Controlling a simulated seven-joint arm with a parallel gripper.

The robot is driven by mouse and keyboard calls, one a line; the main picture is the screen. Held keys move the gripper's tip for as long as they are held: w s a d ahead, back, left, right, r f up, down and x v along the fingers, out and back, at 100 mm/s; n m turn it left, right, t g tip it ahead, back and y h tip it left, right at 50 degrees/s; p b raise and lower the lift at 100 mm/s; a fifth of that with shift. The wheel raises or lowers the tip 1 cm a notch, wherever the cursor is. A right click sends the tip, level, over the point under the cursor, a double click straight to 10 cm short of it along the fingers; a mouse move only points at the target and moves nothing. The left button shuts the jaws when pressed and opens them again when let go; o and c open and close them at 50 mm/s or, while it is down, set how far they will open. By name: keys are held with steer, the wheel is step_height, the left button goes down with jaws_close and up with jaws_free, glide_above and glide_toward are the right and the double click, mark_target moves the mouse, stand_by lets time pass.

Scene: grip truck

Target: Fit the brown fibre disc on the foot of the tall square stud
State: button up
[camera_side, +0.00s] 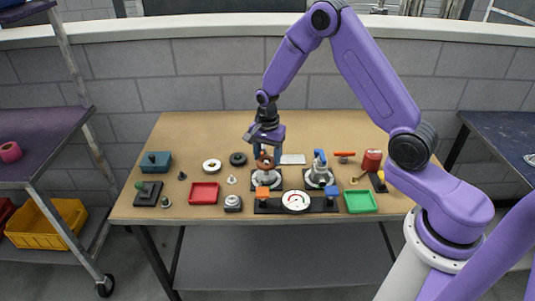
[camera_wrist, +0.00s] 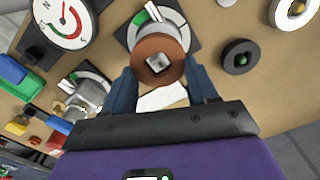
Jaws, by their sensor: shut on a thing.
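The brown fibre disc (camera_wrist: 155,46) is between the two fingers of my gripper (camera_wrist: 163,88), which is shut on it. The pale square top of the stud (camera_wrist: 158,63) shows inside the disc's centre hole in the wrist view. In the side view, my gripper (camera_side: 266,152) points down over the round white dial base (camera_side: 267,178), with the brown disc (camera_side: 265,162) between its fingertips. The disc appears above the dial. The foot of the stud is hidden by the disc, and I cannot tell the exact gap beneath it.
A similar station with a blue-topped fitting (camera_side: 320,169) stands to the right. A round gauge (camera_side: 295,201) is in front. A red tray (camera_side: 204,192), green tray (camera_side: 360,202), black ring (camera_side: 238,159) and white ring (camera_side: 212,166) lie around. The back of the table is clear.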

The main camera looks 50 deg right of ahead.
steer(key=shift+f, duration=1.8)
stand_by(1.3)
steer(key=o, duration=1.3)
steer(key=shift+o, duration=0.2)
step_height(320, 180, up, 8)
steer(key=shift+f, duration=0.25)
